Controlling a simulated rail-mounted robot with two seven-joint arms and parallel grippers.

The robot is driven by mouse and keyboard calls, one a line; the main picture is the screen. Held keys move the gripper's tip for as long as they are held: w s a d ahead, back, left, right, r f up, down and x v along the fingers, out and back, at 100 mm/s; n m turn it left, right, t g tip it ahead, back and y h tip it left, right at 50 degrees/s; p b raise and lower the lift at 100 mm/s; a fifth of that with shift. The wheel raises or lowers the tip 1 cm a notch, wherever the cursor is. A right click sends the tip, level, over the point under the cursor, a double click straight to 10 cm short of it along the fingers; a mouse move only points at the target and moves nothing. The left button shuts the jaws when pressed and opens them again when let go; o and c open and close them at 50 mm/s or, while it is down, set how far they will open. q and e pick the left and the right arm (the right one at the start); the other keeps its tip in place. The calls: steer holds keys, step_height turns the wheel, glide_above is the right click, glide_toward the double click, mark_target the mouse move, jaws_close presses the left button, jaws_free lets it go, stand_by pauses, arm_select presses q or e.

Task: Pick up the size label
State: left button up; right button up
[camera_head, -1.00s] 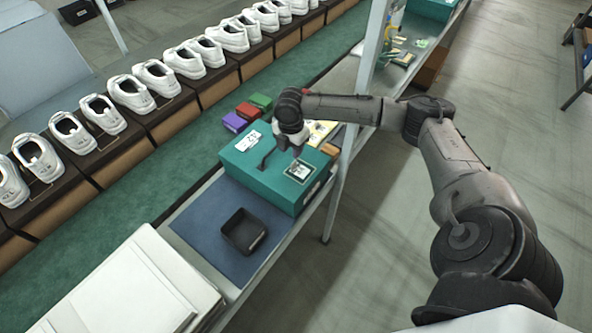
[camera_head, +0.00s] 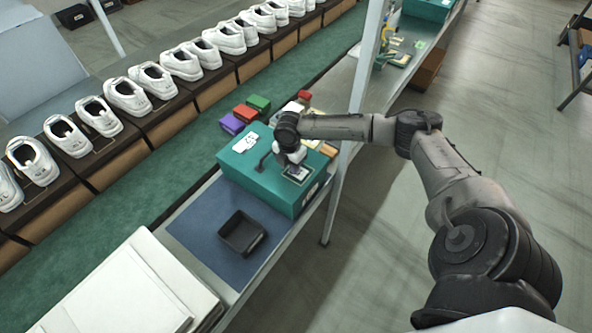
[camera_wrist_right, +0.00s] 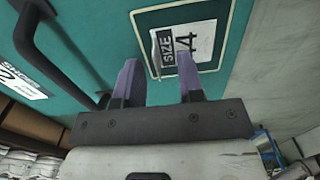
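The size label (camera_wrist_right: 196,44) is a white card with "SIZE" and a large number, inside a pale outlined rectangle on the teal box lid (camera_wrist_right: 80,25). In the head view the label (camera_head: 297,172) shows small on the near right part of the box (camera_head: 262,190). My right gripper (camera_wrist_right: 158,60) is open, with two purple fingers spread and nothing held between them. Its fingers point at the label; the right finger overlaps the label's lower part in the picture. Whether they touch it I cannot tell. In the head view the right gripper (camera_head: 293,158) is just above the label. My left gripper is out of view.
A dark handle (camera_wrist_right: 52,55) stands on the lid, left of the fingers; another white label (camera_head: 245,143) lies beyond it. A black tray (camera_head: 241,233) sits on the blue mat (camera_head: 205,222). Small coloured boxes (camera_head: 245,112) stand behind. A grey post (camera_head: 350,130) rises near my arm.

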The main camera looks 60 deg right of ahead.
jaws_close()
stand_by(0.4)
step_height(320, 180, up, 10)
steer(key=p, duration=0.1)
stand_by(0.5)
